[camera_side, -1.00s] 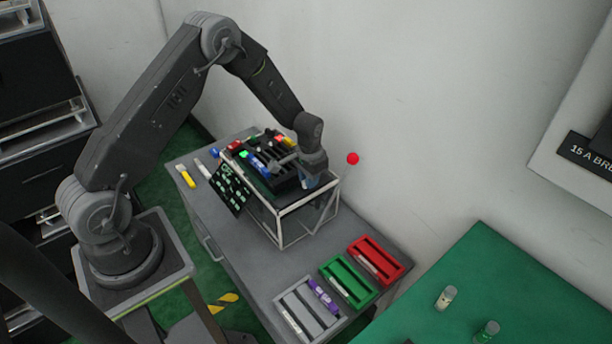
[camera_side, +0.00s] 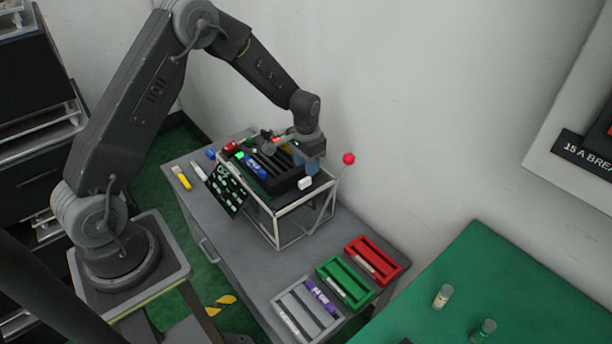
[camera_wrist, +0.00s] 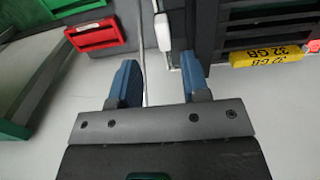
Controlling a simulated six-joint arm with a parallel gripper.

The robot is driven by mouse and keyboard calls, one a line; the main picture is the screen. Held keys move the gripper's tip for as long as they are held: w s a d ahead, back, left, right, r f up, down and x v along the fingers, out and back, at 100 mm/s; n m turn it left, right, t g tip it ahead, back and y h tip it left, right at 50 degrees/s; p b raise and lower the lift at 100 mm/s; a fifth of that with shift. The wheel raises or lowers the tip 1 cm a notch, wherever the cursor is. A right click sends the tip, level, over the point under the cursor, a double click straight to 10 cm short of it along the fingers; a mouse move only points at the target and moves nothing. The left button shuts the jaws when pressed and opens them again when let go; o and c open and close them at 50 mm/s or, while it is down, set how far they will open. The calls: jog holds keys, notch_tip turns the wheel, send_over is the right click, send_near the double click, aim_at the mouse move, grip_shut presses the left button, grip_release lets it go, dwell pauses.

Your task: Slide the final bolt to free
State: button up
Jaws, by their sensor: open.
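The black slotted lever fixture (camera_side: 270,172) sits on top of a white-edged frame in the side view. Its slots hold a blue slider (camera_side: 255,167) and a green one (camera_side: 240,155) toward the left. A white bolt knob (camera_side: 305,183) sticks out at the fixture's near right end; a white handle also shows in the wrist view (camera_wrist: 162,32), beyond the fingertips and between them. My gripper (camera_side: 308,166) hovers just above and behind the white knob. Its blue fingers (camera_wrist: 160,78) are apart with nothing between them. Whether they touch the fixture cannot be told.
A red ball (camera_side: 348,158) on a thin rod stands right of my gripper by the wall. Red (camera_side: 373,260), green (camera_side: 344,282) and grey (camera_side: 305,309) trays lie on the grey bench.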

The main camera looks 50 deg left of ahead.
notch_tip(320, 180, up, 8)
jog(key=shift+f, duration=0.15)
dwell(0.3)
notch_tip(320, 180, up, 8)
jog(key=t, duration=0.1)
send_over(306, 181)
jog(key=s+d, duration=0.3)
jog(key=s, duration=0.1)
jog(key=s+d+r+t, duration=0.2)
jog(key=s+d+r, duration=0.1)
jog(key=s+r, duration=0.4)
jog(key=s+d+r+t, duration=0.1)
jog(key=s+d, duration=0.1)
jog(key=s, duration=0.5)
jog(key=s+d+r+t, duration=0.1)
jog(key=s+r, duration=0.1)
jog(key=s, duration=0.6)
jog(key=shift+d+r+t, duration=0.3)
jog(key=shift+d, duration=0.05)
